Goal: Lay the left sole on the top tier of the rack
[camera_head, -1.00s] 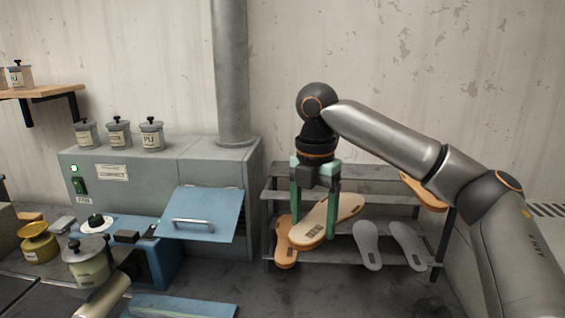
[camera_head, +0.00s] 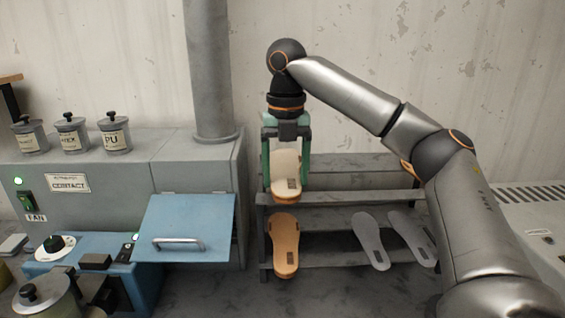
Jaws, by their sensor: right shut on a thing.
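My right gripper (camera_head: 286,188) points down and is shut on a cream-topped sole with a tan edge (camera_head: 286,178), one finger on each side. The sole is over the left end of the grey rack (camera_head: 345,196), at the height of its upper tiers. I cannot tell whether the sole touches the rack. Which sole is the left one is not marked legibly. My left gripper is not in view.
An orange sole (camera_head: 285,245) leans on the lower rack below the held one. Two grey soles (camera_head: 370,240) (camera_head: 412,236) lean further right. My right arm partly hides another orange piece (camera_head: 406,169). A blue hinged lid (camera_head: 185,222) stands close left.

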